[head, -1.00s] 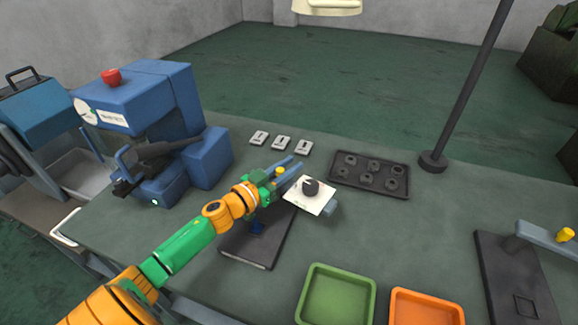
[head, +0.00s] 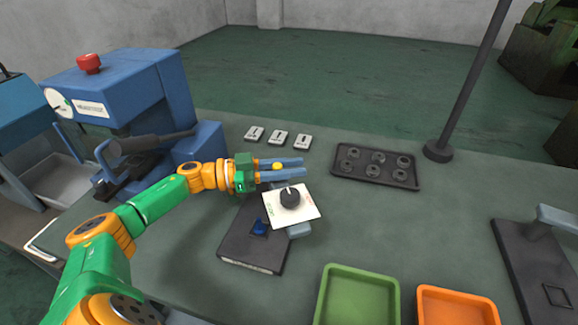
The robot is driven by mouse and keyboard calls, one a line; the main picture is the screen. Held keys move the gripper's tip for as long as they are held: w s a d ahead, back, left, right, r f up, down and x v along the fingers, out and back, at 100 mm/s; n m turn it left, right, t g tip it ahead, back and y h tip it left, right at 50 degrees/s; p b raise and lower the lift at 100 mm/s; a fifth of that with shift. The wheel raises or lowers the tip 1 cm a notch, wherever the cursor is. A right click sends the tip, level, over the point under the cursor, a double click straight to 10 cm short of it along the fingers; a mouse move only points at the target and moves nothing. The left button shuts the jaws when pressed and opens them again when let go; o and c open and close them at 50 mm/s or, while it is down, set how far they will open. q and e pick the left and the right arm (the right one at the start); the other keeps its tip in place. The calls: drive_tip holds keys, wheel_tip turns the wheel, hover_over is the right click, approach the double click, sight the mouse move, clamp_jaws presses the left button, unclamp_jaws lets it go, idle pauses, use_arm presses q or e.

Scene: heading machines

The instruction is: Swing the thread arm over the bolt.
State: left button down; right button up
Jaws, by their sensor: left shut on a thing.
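The thread arm carries a white dial plate (head: 272,213) with a black knob (head: 290,197). A grey-blue end of the thread arm (head: 300,231) shows below the plate. A blue bolt (head: 258,228) stands on a dark base (head: 238,250), just left of and nearer than the dial plate. The bolt is not covered by the plate in this view. My left gripper (head: 281,168) is above the far side of the dial plate, its fingers shut on the yellow knob (head: 277,167). The thread arm's far part is partly hidden by the gripper. My right gripper is not in view.
A blue machine (head: 120,90) with a red button stands at left. Small white cards (head: 278,138) and a dark tray of rings (head: 375,165) lie behind. Green (head: 358,300) and orange (head: 455,305) bins are in front. Another dark fixture (head: 530,265) is at right.

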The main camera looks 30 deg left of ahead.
use_arm(q)
drive_tip(key=shift+s+m+g+h+b, duration=0.2)
drive_tip(key=shift+m+g+h+b, duration=0.4)
drive_tip(key=shift+b, duration=0.25)
drive_tip(key=shift+s+m+g+h+b, duration=0.2)
drive_tip(key=shift+m+g+h+b, duration=0.2)
drive_tip(key=shift+m+g+b, duration=0.35)
drive_tip(key=c, duration=0.7)
unclamp_jaws()
